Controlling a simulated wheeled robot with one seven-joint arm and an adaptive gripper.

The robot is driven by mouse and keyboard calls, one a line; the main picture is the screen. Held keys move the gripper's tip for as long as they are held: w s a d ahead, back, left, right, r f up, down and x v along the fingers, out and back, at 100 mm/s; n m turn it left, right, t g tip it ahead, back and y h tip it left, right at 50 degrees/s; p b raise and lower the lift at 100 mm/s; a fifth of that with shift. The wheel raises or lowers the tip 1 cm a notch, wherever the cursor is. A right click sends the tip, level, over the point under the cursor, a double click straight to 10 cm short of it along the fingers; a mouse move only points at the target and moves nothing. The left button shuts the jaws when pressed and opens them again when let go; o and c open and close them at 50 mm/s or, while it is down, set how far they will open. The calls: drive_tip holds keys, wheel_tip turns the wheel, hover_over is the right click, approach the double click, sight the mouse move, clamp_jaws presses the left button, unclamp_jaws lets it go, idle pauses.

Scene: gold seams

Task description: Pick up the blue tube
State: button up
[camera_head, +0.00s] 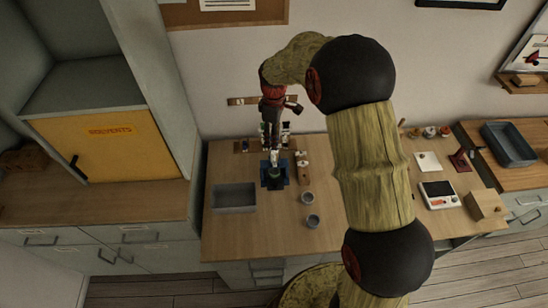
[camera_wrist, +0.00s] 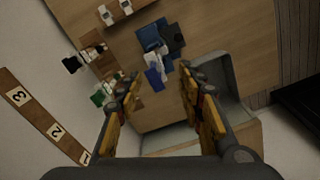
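My gripper (camera_wrist: 160,84) is open in the wrist view, with its two yellow-and-dark fingers apart. A small blue piece (camera_wrist: 154,77), which looks like the blue tube, shows beyond the fingertips and between them. I cannot tell its exact shape or how far below the fingers it is. It is close beside a blue block or holder (camera_wrist: 149,37) on a dark base. In the head view my gripper (camera_head: 270,142) points down above the blue holder (camera_head: 275,180). A small pale part shows between them. The tube is not clear there.
A grey bin (camera_head: 234,196) stands left of the holder on the wooden table (camera_head: 262,235). Two grey cups (camera_head: 307,197) (camera_head: 313,221) stand to its right. A wooden rack (camera_head: 303,170) with pale pieces is close on the right. The table front is clear.

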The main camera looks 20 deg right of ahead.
drive_tip(key=shift+f, duration=1.4)
hover_over(276, 161)
drive_tip(key=f, duration=0.5)
drive_tip(key=shift+w+d+f+b, duration=0.1)
drive_tip(key=shift+w+f+b, duration=0.2)
drive_tip(key=shift+f+b, duration=0.05)
drive_tip(key=shift+c, duration=0.5)
clamp_jaws()
